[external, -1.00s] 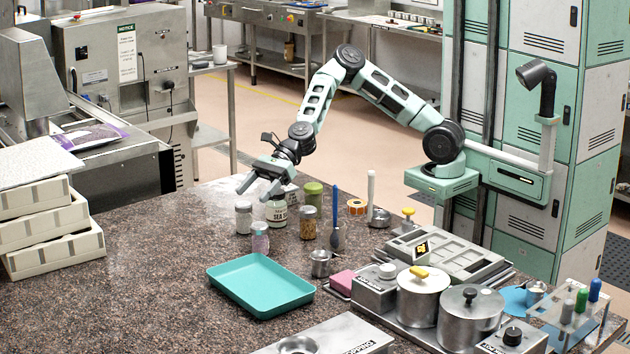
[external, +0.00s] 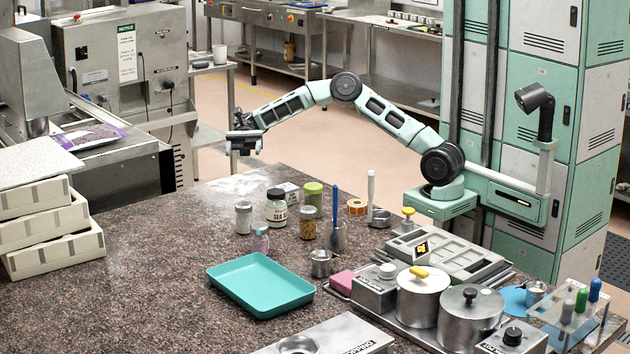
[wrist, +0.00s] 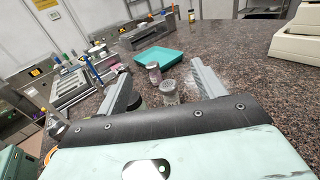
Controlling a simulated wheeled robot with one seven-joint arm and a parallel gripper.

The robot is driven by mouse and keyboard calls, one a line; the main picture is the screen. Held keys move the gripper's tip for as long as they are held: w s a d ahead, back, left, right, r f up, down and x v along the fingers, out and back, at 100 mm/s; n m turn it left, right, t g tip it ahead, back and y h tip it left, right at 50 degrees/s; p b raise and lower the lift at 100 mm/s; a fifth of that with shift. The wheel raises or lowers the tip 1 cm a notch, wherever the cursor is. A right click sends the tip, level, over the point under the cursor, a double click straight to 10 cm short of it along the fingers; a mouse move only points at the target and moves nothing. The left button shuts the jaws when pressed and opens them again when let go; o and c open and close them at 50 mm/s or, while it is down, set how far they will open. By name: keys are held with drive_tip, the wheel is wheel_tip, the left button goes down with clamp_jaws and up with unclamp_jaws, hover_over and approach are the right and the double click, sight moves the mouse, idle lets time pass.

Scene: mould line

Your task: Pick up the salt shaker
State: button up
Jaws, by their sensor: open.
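The likely salt shaker is a clear shaker with white contents and a grey lid (external: 243,218), upright on the speckled counter, at the left of a group of jars. In the wrist view the shaker (wrist: 170,90) shows its perforated lid between my fingers in the picture, but well beyond them. My gripper (external: 243,148) is open and empty, raised above and behind the shaker near the counter's far edge. A pink shaker (external: 260,238) stands close in front. A jar labelled sea salt (external: 277,209) with a dark lid stands just right.
A spice jar (external: 308,223), a green-lidded jar (external: 313,196) and a cup with a blue-handled tool (external: 337,232) stand to the right. A teal tray (external: 260,284) lies in front. White crates (external: 50,235) are stacked left. The counter left of the shaker is clear.

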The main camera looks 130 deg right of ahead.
approach(244, 217)
drive_tip(key=p+x, duration=0.2)
drive_tip(key=x, duration=0.1)
drive_tip(key=shift+w+a+f, duration=0.1)
drive_tip(key=shift+w+a, duration=0.15)
drive_tip(key=shift+w, duration=0.1)
drive_tip(key=shift+p+x, duration=0.55)
drive_tip(key=shift+x, duration=2.4)
drive_tip(key=c, duration=1.1)
